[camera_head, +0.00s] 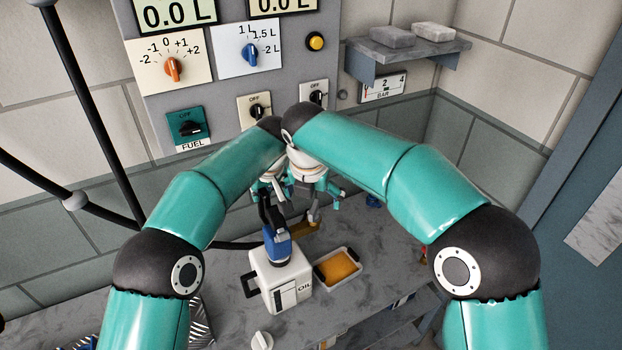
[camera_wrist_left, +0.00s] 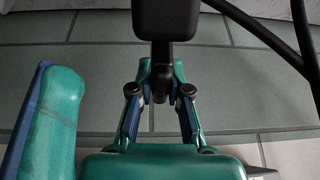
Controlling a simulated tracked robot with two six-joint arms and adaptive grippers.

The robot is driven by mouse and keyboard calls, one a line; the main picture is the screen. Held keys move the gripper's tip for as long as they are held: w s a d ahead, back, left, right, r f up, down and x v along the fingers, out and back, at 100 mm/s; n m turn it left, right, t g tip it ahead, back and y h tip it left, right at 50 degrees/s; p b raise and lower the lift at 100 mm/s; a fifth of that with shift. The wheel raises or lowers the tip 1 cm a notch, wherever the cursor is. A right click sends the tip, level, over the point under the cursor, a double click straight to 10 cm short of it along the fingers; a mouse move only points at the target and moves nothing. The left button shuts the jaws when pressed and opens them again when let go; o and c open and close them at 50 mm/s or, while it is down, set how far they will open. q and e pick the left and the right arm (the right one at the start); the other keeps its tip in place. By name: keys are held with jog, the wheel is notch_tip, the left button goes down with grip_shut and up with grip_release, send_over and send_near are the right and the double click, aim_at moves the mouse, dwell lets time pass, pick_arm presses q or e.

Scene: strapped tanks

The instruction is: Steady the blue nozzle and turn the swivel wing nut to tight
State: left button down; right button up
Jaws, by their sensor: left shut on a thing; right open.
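The blue nozzle (camera_head: 278,248) stands upright over the white oil can (camera_head: 283,280), its black upper part (camera_head: 268,214) rising to my left gripper (camera_head: 264,192). In the left wrist view, my left gripper (camera_wrist_left: 160,100) is shut on a narrow black part of the nozzle (camera_wrist_left: 161,82), below a wider black block. My right gripper (camera_head: 318,203) is open, just right of the left one. A brass-coloured piece (camera_head: 303,229) shows beneath it, perhaps the wing nut; its shape is partly hidden. I cannot tell whether the right fingers touch it.
A tray of orange contents (camera_head: 338,267) sits right of the can on the grey bench (camera_head: 345,320). A black hose (camera_head: 235,246) reaches the nozzle area from the left. A panel with knobs (camera_head: 250,54) stands behind. A small shelf (camera_head: 405,50) juts out at right.

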jog(key=s+d+f+m+g+y, duration=0.3)
jog(key=s+f+m+g+y, duration=0.25)
jog(key=f+m, duration=0.75)
jog(key=n+t+y, duration=1)
jog(key=n+y, duration=0.7)
jog(key=n, duration=1.4)
send_near(317, 210)
jog(key=shift+g+h, duration=0.25)
jog(key=x, duration=1)
jog(key=shift+r, duration=0.35)
